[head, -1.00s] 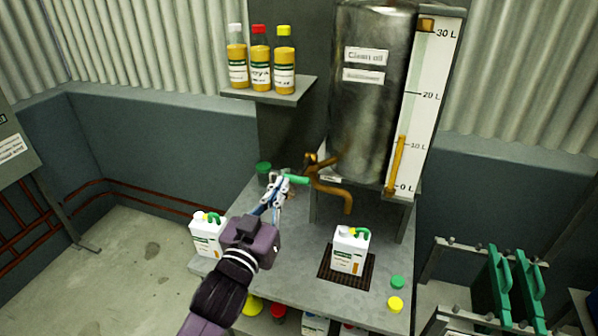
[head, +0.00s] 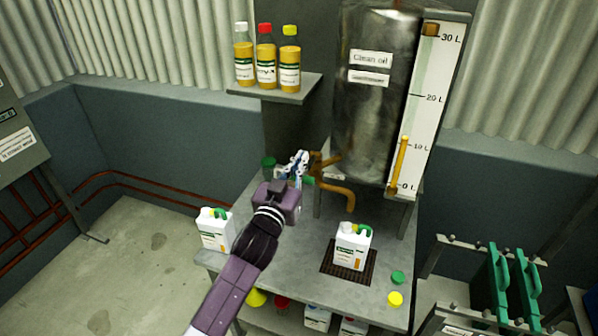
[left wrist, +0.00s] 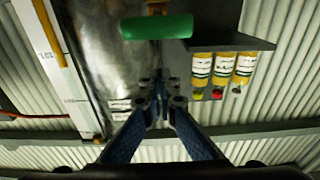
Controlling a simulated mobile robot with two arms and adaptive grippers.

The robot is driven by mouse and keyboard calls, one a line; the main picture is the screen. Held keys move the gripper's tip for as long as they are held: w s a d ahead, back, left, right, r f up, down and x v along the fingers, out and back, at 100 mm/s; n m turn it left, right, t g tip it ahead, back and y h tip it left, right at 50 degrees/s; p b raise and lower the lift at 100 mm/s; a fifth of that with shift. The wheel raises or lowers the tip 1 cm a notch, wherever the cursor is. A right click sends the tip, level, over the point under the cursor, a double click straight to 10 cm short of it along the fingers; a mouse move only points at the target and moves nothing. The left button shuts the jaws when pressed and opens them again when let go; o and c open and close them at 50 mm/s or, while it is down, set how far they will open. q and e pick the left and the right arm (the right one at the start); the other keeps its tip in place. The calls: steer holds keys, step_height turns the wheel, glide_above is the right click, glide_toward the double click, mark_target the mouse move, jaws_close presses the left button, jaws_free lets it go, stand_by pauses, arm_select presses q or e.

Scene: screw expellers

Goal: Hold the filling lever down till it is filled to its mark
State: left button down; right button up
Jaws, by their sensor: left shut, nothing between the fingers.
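The filling lever is a green handle (head: 309,181) on the brass tap with its spout (head: 338,192), under the steel oil tank (head: 372,125). My left gripper (head: 297,163) is shut and empty, at the lever and partly covering it. In the left wrist view, which is upside down, the green handle (left wrist: 157,27) is apart from the shut fingertips (left wrist: 156,88), with the fingers above it. A white jug (head: 352,247) stands upright beneath the spout; a narrow amber strip shows on its front. Its exact level is too small to read. My right gripper is out of view.
A second white jug (head: 214,230) stands at the bench's left edge. A shelf (head: 275,92) with three oil bottles hangs above. Green (head: 398,277) and yellow (head: 395,299) caps lie right of the drain grate (head: 328,262). The tank gauge (head: 402,160) reads a little above 10 L.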

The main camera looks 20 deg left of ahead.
arm_select(q)
steer(key=f, duration=0.2)
steer(key=s+f, duration=0.1)
steer(key=f, duration=0.1)
steer(key=shift+s, duration=0.15)
